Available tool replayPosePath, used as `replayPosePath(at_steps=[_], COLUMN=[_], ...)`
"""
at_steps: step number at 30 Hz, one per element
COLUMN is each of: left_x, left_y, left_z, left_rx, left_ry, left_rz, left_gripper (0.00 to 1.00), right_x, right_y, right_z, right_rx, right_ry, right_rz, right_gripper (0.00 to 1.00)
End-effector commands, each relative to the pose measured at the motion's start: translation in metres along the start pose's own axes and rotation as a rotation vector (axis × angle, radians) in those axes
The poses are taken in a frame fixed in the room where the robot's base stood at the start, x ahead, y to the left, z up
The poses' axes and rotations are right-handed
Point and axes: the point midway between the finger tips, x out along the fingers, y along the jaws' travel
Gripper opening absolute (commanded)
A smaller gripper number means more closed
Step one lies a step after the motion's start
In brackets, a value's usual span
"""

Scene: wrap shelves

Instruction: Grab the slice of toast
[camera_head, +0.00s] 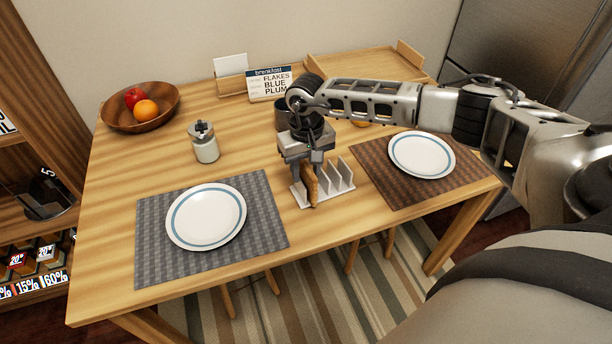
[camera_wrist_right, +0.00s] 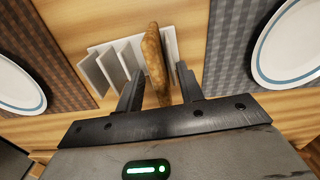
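A brown slice of toast (camera_head: 312,188) stands on edge in a white toast rack (camera_head: 340,178) near the table's front edge. In the right wrist view the toast (camera_wrist_right: 155,62) stands in the rack (camera_wrist_right: 112,62), its near end reaching between my fingers. My right gripper (camera_head: 307,158) is above the toast, pointing down. In the wrist view its two fingers (camera_wrist_right: 159,90) are apart, one on each side of the toast, with a visible gap on both sides. The upper part of the toast is partly hidden by the gripper in the head view. My left gripper is not in view.
A plate (camera_head: 207,216) on a grey mat (camera_head: 152,262) lies left of the rack, another plate (camera_head: 421,155) on a brown mat (camera_head: 385,190) right. A jar (camera_head: 205,146), fruit bowl (camera_head: 155,118) and menu sign (camera_head: 270,84) stand farther back.

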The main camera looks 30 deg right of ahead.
Motion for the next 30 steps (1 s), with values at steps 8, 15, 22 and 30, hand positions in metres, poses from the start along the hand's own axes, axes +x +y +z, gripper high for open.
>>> replayPosePath(at_steps=[8, 15, 22, 30], left_x=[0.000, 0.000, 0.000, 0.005], left_y=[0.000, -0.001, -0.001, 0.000], left_z=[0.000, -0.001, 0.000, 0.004], left_rx=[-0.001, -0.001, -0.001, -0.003], left_ry=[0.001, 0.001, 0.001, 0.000], left_rz=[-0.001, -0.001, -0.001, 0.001], left_gripper=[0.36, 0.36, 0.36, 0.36], right_x=[0.001, 0.000, -0.005, -0.053], right_y=[0.000, 0.000, 0.000, 0.000], right_z=[0.000, 0.000, -0.001, -0.002], right_rx=[0.000, 0.000, 0.001, -0.001], right_ry=[0.001, 0.001, 0.003, 0.007], right_rz=[-0.001, -0.001, -0.001, -0.003], right_gripper=[0.21, 0.00, 0.00, 0.00])
